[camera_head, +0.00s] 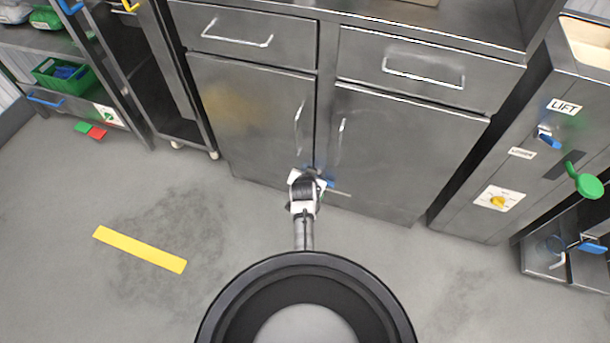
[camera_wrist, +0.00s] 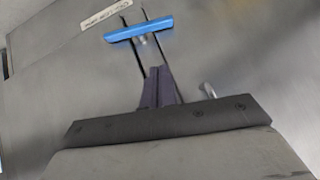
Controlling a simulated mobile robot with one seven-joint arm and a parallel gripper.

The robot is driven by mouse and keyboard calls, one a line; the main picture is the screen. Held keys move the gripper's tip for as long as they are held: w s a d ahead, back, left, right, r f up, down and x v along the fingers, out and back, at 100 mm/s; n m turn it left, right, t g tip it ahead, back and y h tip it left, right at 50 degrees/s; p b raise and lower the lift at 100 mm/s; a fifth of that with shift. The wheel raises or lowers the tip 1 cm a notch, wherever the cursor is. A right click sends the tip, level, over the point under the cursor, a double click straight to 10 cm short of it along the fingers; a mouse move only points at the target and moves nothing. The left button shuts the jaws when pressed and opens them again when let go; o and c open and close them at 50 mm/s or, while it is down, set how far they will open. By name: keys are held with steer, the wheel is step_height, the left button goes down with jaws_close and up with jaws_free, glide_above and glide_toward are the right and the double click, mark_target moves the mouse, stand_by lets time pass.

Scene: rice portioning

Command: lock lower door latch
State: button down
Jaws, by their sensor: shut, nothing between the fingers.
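The lower door latch has a blue handle (camera_wrist: 140,28), which lies across a dark slot on the metal door front in the wrist view. In the head view a bit of the blue handle (camera_head: 328,182) shows beside my gripper (camera_head: 308,172), low on the cabinet where the two doors meet. My gripper also shows in the wrist view (camera_wrist: 158,72), with its dark fingers shut and empty. The fingertips point at the slot just below the blue handle; I cannot tell whether they touch the door. A label (camera_wrist: 104,14) sits by the slot.
The left door (camera_head: 245,115) and right door (camera_head: 395,150) look closed, with drawers above. A panel marked LIFT (camera_head: 565,107) with a green knob (camera_head: 585,182) stands at the right. Shelving is at the left. The floor around a yellow strip (camera_head: 140,249) is clear.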

steer(key=w+f+b, duration=0.2)
steer(key=w+f, duration=0.3)
steer(key=f, duration=0.4)
steer(key=shift+w+a, duration=0.15)
steer(key=shift+w, duration=0.25)
